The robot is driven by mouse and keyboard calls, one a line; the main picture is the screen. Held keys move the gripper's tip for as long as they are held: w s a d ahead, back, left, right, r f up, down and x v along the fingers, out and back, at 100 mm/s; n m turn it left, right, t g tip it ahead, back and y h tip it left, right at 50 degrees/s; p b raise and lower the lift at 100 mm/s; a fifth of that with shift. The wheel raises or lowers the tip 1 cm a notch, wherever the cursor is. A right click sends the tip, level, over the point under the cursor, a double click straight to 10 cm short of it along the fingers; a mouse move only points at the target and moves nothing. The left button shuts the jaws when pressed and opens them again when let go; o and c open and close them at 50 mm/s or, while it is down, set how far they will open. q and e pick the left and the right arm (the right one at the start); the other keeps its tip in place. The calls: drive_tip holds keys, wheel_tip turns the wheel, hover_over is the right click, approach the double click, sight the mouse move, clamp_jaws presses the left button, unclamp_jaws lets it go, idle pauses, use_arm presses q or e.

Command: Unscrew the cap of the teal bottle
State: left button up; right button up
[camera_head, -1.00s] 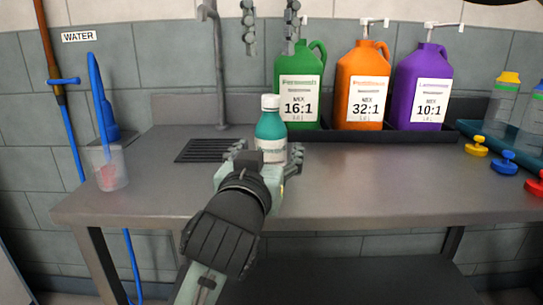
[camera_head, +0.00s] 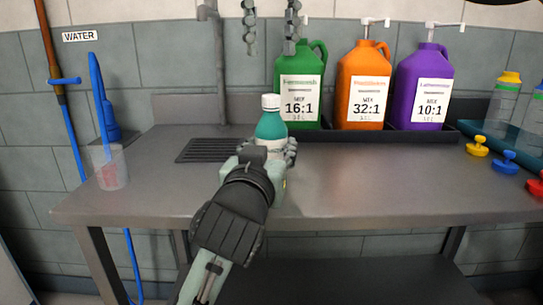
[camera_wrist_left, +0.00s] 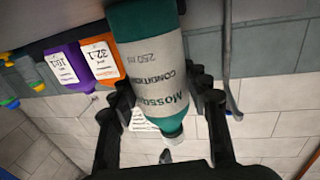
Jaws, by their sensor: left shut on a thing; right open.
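The teal bottle (camera_head: 271,126) with its white cap (camera_head: 271,102) stands upright on the steel counter (camera_head: 350,190). My left gripper (camera_head: 268,150) is shut around the body of the bottle at its label. In the left wrist view the bottle (camera_wrist_left: 148,60) appears upside down between my left fingers (camera_wrist_left: 160,105), with its cap (camera_wrist_left: 172,148) toward the bottom of the picture. My right gripper (camera_head: 270,35) is open and empty above the bottle, at the top of the head view, with its two fingers pointing down. The cap is clear of both grippers.
Green (camera_head: 291,108), orange (camera_head: 350,112) and purple (camera_head: 410,110) jugs stand in a black tray (camera_head: 420,136) at the back. A clear cup (camera_head: 110,170) holds a blue brush at left. Yellow (camera_head: 477,147), blue (camera_head: 503,162) and red (camera_head: 535,187) caps lie at right.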

sight(271, 96)
use_arm(q)
clamp_jaws()
use_arm(e)
drive_tip(key=m, duration=2.2)
drive_tip(key=shift+m, duration=0.3)
drive_tip(key=shift+f, duration=4)
drive_tip(key=shift+c, duration=0.5)
